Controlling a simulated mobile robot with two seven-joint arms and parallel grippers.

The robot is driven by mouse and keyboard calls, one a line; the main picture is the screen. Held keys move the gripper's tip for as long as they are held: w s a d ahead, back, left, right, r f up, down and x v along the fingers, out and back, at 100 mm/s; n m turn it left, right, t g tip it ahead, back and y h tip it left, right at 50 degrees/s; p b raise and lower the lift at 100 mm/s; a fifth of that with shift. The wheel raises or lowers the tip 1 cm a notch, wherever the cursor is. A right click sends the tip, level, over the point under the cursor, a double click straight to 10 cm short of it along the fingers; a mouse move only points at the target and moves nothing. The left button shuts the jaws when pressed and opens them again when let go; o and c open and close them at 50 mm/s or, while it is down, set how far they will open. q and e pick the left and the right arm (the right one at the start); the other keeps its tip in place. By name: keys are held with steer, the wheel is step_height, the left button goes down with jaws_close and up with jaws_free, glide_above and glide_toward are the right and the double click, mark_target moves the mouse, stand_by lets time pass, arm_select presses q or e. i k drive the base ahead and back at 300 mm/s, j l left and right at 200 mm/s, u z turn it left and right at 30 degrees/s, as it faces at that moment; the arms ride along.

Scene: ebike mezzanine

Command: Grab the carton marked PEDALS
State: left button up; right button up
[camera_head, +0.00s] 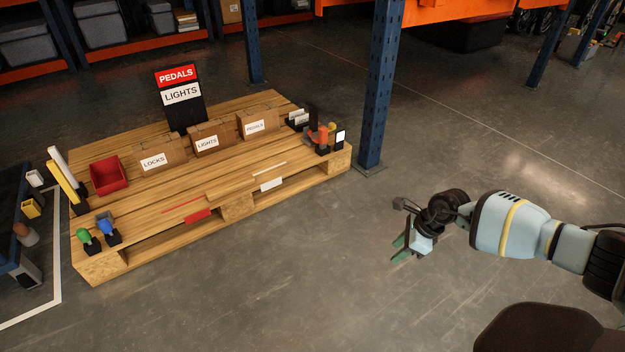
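The carton marked PEDALS (258,121) is a small brown box with a white label. It stands on the wooden pallet (235,174), rightmost in a row with the LIGHTS carton (210,138) and the LOCKS carton (160,156). A sign (180,92) reading PEDALS on red and LIGHTS on white stands behind them. My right gripper (398,251) is out over the bare floor, right of the pallet and well apart from the carton. Its green-tipped fingers are spread and nothing shows between them. My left gripper is not in view.
A blue post (380,85) rises by the pallet's right corner. Small items and an orange-topped tool (319,136) stand right of the PEDALS carton. A red bin (109,176) sits left of the LOCKS carton. The floor in front of the pallet is clear.

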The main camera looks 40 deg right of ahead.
mark_target(255, 122)
steer(key=i+l+u, duration=0.1)
steer(key=u, duration=0.3)
steer(key=l+u, duration=0.2)
steer(key=u, duration=0.25)
steer(key=i+l+u, duration=0.2)
steer(key=l, duration=0.25)
steer(key=l+u, duration=0.25)
steer(key=l, duration=0.15)
steer(key=l+u, duration=0.35)
steer(key=l, duration=3.7)
steer(key=k+u, duration=0.05)
